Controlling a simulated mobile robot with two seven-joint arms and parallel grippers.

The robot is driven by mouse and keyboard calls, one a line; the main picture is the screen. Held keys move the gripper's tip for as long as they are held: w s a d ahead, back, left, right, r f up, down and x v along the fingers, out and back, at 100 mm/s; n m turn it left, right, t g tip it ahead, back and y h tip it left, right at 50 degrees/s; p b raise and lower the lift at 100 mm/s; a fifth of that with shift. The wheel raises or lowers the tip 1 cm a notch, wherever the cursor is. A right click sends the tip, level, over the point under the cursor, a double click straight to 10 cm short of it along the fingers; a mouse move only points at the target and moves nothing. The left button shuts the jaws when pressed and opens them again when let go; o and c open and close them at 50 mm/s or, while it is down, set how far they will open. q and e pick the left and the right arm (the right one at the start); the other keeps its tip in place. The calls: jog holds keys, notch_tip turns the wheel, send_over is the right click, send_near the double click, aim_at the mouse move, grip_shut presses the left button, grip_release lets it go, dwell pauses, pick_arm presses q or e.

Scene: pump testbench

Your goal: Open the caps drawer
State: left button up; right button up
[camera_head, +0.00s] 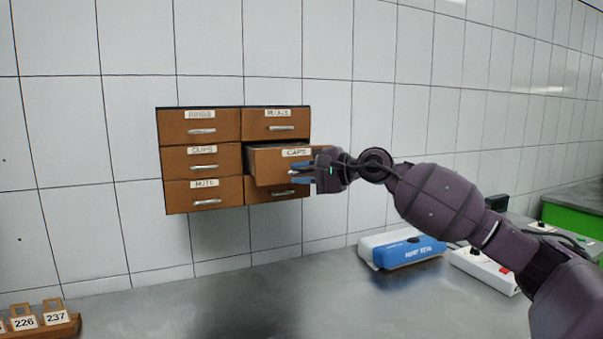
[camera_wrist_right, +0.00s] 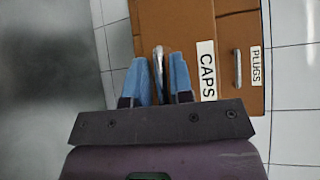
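The caps drawer (camera_head: 282,168) is brown with a white CAPS label and stands partly pulled out of the wall cabinet, in the right column, middle row. My right gripper (camera_head: 299,174) is at its front, with two blue fingers apart. In the right wrist view, the drawer's silver handle (camera_wrist_right: 158,65) shows between the fingertips of my right gripper (camera_wrist_right: 160,75). A narrow gap seems to show on either side of the handle. In the head view, the gripper hides most of the handle. My left gripper is not in view.
Other closed drawers surround it: plugs (camera_head: 276,123) above, clips (camera_head: 201,161) beside, and a partly hidden one (camera_head: 262,194) below. A blue and white box (camera_head: 403,250) and a power strip (camera_head: 484,268) lie on the grey counter (camera_head: 300,300). A numbered wooden rack (camera_head: 45,321) stands front left.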

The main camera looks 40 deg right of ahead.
jog(key=shift+s, duration=0.1)
jog(key=v, duration=1)
jog(key=shift+s+d, duration=0.25)
jog(key=shift+r, duration=0.1)
dwell(0.5)
